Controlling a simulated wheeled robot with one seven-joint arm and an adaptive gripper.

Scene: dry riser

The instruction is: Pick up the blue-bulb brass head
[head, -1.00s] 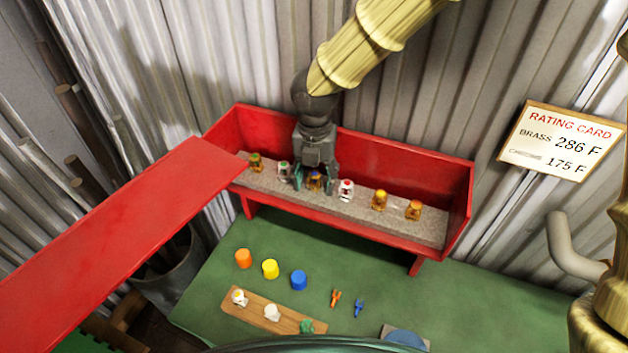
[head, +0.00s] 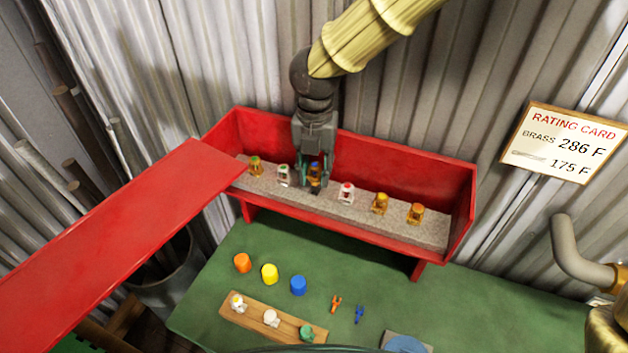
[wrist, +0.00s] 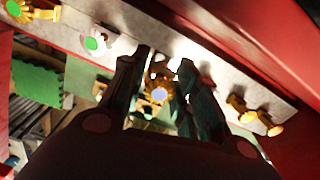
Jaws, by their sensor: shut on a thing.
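The blue-bulb brass head (head: 315,172) is between the fingers of my gripper (head: 312,184), inside the red trough. In the wrist view the brass head (wrist: 159,94) shows its blue bulb between the two dark fingers of my gripper (wrist: 163,88). My gripper is shut on it. The fingers hide part of the head in the head view. I cannot tell whether its base is clear of the grey bed.
The red trough (head: 405,162) holds a row of other heads on its grey bed, with the green-bulb head (head: 284,175) and red-bulb head (head: 346,192) closest. Its back wall stands behind my gripper. Caps and a wooden strip (head: 250,314) lie on the green table (head: 215,283).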

